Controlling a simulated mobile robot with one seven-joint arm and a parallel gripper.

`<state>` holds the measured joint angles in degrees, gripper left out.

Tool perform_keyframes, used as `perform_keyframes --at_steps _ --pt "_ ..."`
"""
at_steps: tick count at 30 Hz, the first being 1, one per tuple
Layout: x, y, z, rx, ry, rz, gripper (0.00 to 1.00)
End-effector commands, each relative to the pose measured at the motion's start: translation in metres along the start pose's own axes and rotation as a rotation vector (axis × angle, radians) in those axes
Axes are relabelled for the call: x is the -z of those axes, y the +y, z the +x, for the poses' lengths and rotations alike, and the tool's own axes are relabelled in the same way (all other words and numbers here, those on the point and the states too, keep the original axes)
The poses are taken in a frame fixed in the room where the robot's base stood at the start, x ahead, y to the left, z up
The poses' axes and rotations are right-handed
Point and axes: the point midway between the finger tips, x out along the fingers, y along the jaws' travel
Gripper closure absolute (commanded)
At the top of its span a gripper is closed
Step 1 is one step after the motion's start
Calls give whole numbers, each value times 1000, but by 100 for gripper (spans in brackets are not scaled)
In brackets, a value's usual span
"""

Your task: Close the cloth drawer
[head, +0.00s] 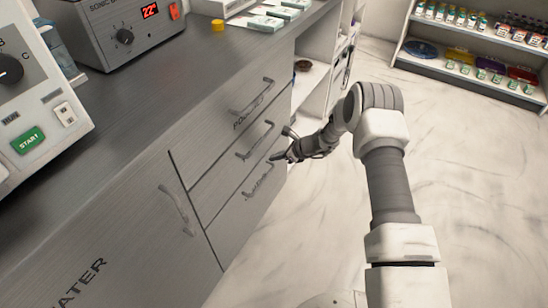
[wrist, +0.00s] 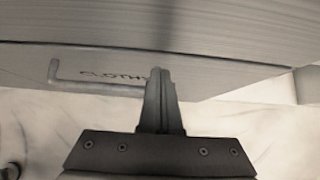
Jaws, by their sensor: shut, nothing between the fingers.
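The cloth drawer (head: 236,208) is the lowest of the stacked grey drawers at the right end of the cabinet in the head view. Its label, reading like "CLOTHS", and its bar handle (wrist: 95,84) show in the wrist view. My gripper (head: 275,159) is at the right part of this drawer's front. In the wrist view my gripper (wrist: 157,74) is shut and empty, its tips over the drawer front just right of the label and at the handle's right end. No clear gap shows around the drawer; I cannot tell whether it is slightly open or whether the tips touch it.
Two more drawers, with an upper handle (head: 250,97) and a middle handle (head: 255,141), lie above. A cabinet door (head: 150,225) is to the left. The counter (head: 150,115) carries machines and boxes. Open shelves (head: 312,85) stand beyond the drawers. The pale floor (head: 300,225) right of the cabinet is clear.

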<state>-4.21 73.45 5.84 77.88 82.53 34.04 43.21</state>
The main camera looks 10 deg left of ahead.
Motion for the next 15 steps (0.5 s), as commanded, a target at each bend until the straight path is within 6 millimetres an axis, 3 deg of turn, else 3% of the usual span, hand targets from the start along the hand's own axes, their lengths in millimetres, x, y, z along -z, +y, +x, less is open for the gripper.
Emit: perform_keyframes --at_steps 3,9,15 --pt "14 -7 -11 4 6 4 100" --pt "12 -8 -64 6 7 6 100" --pt "14 -8 -98 5 10 4 100"
